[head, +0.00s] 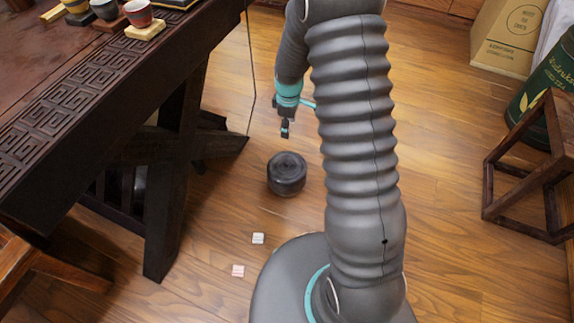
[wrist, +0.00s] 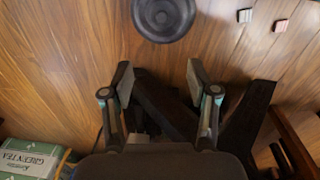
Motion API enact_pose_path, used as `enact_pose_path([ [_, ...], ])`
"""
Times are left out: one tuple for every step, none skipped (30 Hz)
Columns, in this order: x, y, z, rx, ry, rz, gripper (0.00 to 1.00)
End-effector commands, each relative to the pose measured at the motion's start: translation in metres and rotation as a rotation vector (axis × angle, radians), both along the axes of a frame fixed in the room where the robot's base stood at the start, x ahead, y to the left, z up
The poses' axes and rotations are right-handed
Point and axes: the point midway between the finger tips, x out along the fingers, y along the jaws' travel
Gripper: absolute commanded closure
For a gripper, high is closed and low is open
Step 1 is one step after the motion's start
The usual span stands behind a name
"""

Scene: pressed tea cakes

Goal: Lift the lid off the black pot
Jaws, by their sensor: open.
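The black pot (head: 286,178) stands upright on the wooden floor, right of the dark table. Its round lid (head: 287,162) appears seated on top. In the wrist view the lid (wrist: 163,20) shows from above at the top edge, with rings and a small centre knob, partly cut off. My gripper (head: 286,130) hangs above and just behind the pot in the head view, apart from it. In the wrist view my gripper (wrist: 159,76) has its two fingers spread wide with nothing between them.
The dark table (head: 75,110) with small cups stands at the left. Two small tiles, one white (head: 258,238) and one pink (head: 238,271), lie on the floor. A wooden stool (head: 535,170), cardboard box (head: 508,38) and green bin (head: 545,85) stand at the right.

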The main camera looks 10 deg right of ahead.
Motion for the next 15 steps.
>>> enact_pose_path([
  [0.002, 0.0, -0.021, -0.002, 0.018, 0.029, 0.41],
  [0.004, 0.0, -0.03, -0.001, 0.025, 0.046, 0.41],
  [0.005, 0.0, -0.041, -0.002, 0.034, 0.068, 0.41],
  [0.005, 0.0, -0.049, -0.003, 0.038, 0.082, 0.41],
  [0.006, 0.0, -0.055, -0.003, 0.043, 0.095, 0.41],
  [0.007, 0.0, -0.063, -0.003, 0.048, 0.108, 0.41],
  [0.007, 0.0, -0.068, -0.003, 0.051, 0.118, 0.41],
  [0.007, 0.0, -0.071, -0.004, 0.053, 0.125, 0.41],
  [0.008, -0.001, -0.075, -0.003, 0.055, 0.132, 0.41],
  [0.008, 0.0, -0.078, -0.004, 0.056, 0.136, 0.41],
  [0.008, 0.0, -0.081, -0.004, 0.059, 0.139, 0.41],
  [0.008, -0.001, -0.086, -0.003, 0.059, 0.142, 0.41],
  [0.008, 0.0, -0.09, -0.003, 0.059, 0.142, 0.41],
  [0.007, -0.001, -0.094, -0.004, 0.061, 0.143, 0.41],
  [0.007, -0.001, -0.101, -0.004, 0.061, 0.142, 0.41],
])
